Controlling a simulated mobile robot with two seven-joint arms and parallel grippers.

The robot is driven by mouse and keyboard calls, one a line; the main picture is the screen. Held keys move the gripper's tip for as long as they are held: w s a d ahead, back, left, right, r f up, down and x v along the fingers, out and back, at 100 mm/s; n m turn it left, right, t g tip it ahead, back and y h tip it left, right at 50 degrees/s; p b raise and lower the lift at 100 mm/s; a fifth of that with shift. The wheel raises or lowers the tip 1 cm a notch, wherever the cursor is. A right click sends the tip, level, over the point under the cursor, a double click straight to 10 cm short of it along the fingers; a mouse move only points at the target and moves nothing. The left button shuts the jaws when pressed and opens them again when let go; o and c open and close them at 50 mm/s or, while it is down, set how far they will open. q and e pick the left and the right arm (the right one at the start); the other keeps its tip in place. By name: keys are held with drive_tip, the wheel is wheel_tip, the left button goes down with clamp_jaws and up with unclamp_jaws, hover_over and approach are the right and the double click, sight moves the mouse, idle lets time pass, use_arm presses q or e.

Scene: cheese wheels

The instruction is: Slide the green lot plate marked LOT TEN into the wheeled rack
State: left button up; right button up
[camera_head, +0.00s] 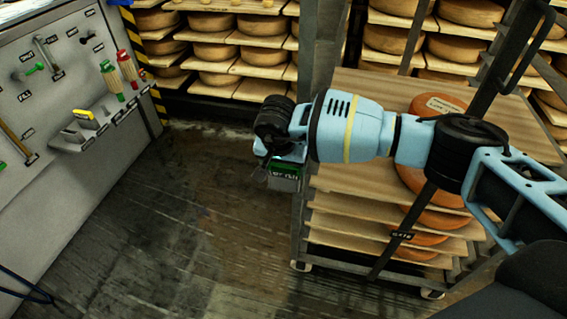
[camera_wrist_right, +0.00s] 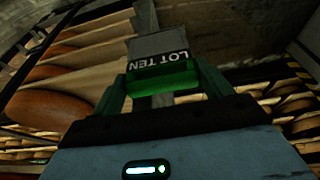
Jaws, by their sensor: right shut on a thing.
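My right gripper (camera_head: 284,168) is shut on the green lot plate (camera_head: 284,182), beside the left side of the wheeled rack (camera_head: 297,226). In the right wrist view the plate (camera_wrist_right: 165,82) sits between the two fingers of the gripper (camera_wrist_right: 163,90). Its dark band reads LOT TEN, upside down in that view, with a grey part beyond it. The rack has a metal frame, wooden shelves and casters, and carries orange cheese wheels (camera_head: 428,217). I cannot tell whether the plate touches the rack. My arm hides part of the rack's upper left. My left gripper is out of view.
A grey tool wall (camera_head: 60,190) with hung tools and a small shelf stands at the left. Shelves of cheese wheels (camera_head: 212,52) line the back. The dark, worn floor (camera_head: 190,230) between wall and rack is clear. A dark diagonal bar (camera_head: 402,236) crosses the rack's front.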

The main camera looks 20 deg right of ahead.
drive_tip(key=o, duration=1.1)
drive_tip(key=shift+r, duration=0.2)
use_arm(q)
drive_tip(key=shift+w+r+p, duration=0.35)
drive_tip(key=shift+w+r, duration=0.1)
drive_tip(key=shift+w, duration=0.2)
use_arm(e)
drive_tip(key=v, duration=0.7)
drive_tip(key=shift+r, duration=0.15)
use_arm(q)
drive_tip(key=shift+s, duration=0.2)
use_arm(e)
drive_tip(key=shift+s, duration=0.1)
